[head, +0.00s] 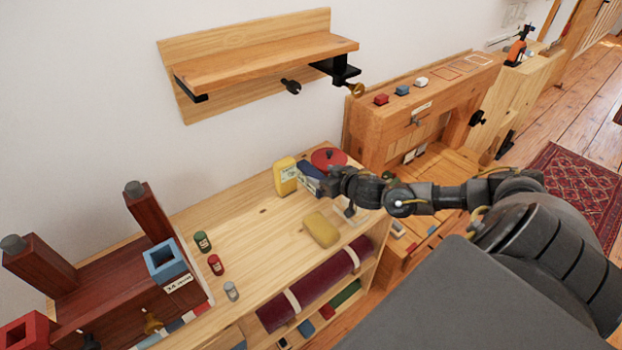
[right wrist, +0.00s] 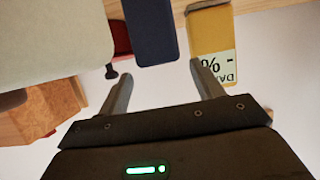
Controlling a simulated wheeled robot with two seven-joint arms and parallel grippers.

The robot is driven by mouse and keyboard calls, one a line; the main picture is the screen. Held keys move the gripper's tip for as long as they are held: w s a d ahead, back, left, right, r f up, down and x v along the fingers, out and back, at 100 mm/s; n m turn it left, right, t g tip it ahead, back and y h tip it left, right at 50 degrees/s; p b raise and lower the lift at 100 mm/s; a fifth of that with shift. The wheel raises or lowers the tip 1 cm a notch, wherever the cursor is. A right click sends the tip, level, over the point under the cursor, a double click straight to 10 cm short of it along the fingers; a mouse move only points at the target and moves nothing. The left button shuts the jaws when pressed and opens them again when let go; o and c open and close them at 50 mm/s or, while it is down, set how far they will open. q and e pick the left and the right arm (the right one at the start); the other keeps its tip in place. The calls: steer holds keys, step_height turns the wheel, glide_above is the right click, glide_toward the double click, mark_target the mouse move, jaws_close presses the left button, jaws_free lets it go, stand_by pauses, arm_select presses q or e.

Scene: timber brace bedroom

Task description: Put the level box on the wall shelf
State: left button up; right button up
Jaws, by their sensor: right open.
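The wall shelf (head: 262,62) is a wooden board with a back panel on the white wall, its top bare. No box is readably marked as the level box. A dark blue box (head: 309,172) stands on the wooden cabinet top beside a yellow labelled container (head: 285,177). In the right wrist view the dark blue box (right wrist: 151,30) is ahead of the fingertips, left of the yellow container (right wrist: 212,45). My right gripper (head: 329,181) is open and close to the dark blue box, with nothing between its fingers. My left gripper is out of view.
A red round item (head: 328,158) stands behind the blue box. A yellow block (head: 321,229) lies nearer the cabinet's front. Small green, red and grey cans stand to the left. A wooden bench (head: 430,105) stands right of the shelf. Black clamps (head: 336,70) sit under the shelf's right end.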

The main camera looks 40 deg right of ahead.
mark_target(312, 170)
steer(key=x, duration=0.4)
steer(key=shift+w+a+p, duration=0.15)
steer(key=shift+w+p, duration=0.15)
steer(key=shift+p, duration=0.05)
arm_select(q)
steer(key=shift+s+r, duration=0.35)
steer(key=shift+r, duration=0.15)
arm_select(e)
steer(key=shift+c, duration=0.3)
steer(key=c, duration=1.1)
steer(key=shift+c, duration=0.2)
steer(key=shift+r, duration=0.5)
steer(key=shift+s+r+b, duration=0.2)
steer(key=shift+r+b, duration=0.2)
steer(key=shift+r, duration=0.8)
arm_select(q)
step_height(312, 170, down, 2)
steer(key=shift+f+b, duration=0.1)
steer(key=shift+b, duration=0.55)
arm_select(e)
steer(key=s+d+r, duration=0.7)
steer(key=s+r, duration=0.2)
steer(key=s, duration=0.2)
steer(key=shift+s+d+r, duration=0.15)
steer(key=shift+d+r, duration=0.15)
steer(key=shift+d, duration=0.1)
